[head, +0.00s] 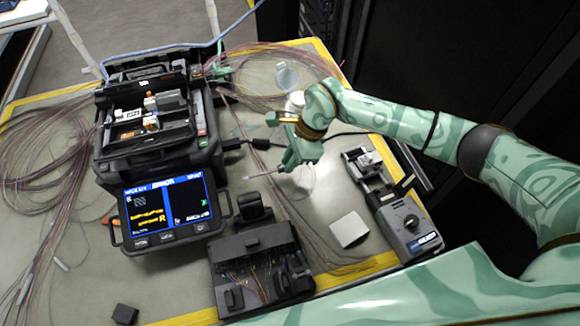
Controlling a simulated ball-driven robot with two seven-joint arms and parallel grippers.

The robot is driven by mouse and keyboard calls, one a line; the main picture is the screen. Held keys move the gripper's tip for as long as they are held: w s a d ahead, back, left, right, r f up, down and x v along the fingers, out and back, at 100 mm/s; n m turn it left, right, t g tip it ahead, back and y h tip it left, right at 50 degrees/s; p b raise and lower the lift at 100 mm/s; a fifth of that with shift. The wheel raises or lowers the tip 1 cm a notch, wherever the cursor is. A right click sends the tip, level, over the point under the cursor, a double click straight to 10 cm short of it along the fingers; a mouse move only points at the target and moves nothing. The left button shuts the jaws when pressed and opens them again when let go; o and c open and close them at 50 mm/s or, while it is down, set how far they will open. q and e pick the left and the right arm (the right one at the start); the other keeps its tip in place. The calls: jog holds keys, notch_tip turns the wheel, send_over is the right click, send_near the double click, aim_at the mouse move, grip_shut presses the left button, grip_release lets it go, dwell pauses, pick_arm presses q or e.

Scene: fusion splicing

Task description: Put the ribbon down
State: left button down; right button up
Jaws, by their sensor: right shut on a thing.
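My right gripper (286,167) reaches in from the right and hangs over the middle of the mat, between the splicer and the grey tool. It is shut on a thin, pale piece, which I take to be the ribbon (262,175). That piece points left out of the jaws, towards the splicer. It is small and its far end is hard to make out, so I cannot tell whether it touches the mat. My left gripper is not in view.
The black fusion splicer (160,160) stands left of centre, its screen (166,210) reading ERROR. A black fibre tray (258,262) is in front. A grey tool (408,228) and a white square (349,230) lie right. Loose fibres (50,160) spread left. Some mat (315,205) is clear.

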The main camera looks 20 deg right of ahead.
aim_at(285, 176)
jog(key=shift+w+f+b, duration=0.15)
jog(key=shift+f+b, duration=0.25)
jog(key=shift+f, duration=1.25)
jog(key=shift+f, duration=0.2)
jog(key=o, duration=0.8)
jog(key=shift+r, duration=0.1)
jog(key=shift+r, duration=0.2)
jog(key=p+v, duration=0.2)
jog(key=v, duration=1)
jog(key=shift+d, duration=0.1)
jog(key=shift+f, duration=0.1)
